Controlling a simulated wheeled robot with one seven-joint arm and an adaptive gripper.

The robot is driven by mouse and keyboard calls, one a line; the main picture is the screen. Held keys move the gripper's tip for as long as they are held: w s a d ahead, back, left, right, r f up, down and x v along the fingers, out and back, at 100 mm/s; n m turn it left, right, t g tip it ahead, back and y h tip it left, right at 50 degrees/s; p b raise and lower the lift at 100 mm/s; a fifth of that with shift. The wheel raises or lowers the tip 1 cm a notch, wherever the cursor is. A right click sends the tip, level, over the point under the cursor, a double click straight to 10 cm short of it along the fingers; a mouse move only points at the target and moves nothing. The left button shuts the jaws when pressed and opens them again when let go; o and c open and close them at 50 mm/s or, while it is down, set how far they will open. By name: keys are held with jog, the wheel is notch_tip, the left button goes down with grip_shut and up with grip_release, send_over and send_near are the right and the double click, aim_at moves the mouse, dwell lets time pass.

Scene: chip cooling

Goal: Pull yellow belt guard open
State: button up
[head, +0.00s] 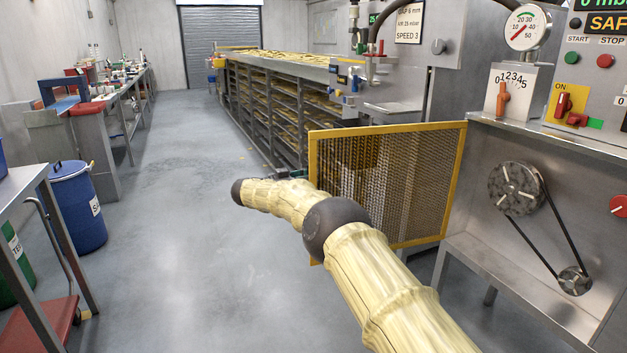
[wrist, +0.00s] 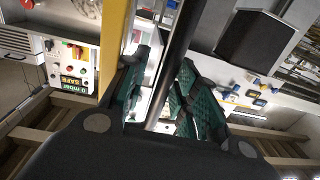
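The yellow belt guard (head: 463,180) is a mesh panel in a yellow frame. In the head view it stands swung out from the machine, and the belt (head: 560,225) and its pulleys (head: 516,188) are exposed. My arm crosses in front of the guard's lower left, and my gripper is mostly hidden there. In the wrist view, my gripper (wrist: 163,80) has its two teal fingers apart, on either side of a dark bar (wrist: 182,40), likely the guard's handle. Light shows between the bar and the left finger. The guard's yellow frame (wrist: 115,50) is just left of the fingers.
The machine's control panel (head: 590,70) and lever plate are at the right. A long rack of trays (head: 290,62) runs behind the guard. A blue barrel (head: 77,205) and benches stand left. The floor between is clear.

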jog(key=shift+a+f, duration=0.1)
jog(key=shift+a, duration=0.4)
jog(key=shift+s+a, duration=0.1)
jog(key=shift+s, duration=0.1)
jog(key=v, duration=1.1)
jog(key=shift+a, duration=0.4)
jog(key=shift+f, duration=0.1)
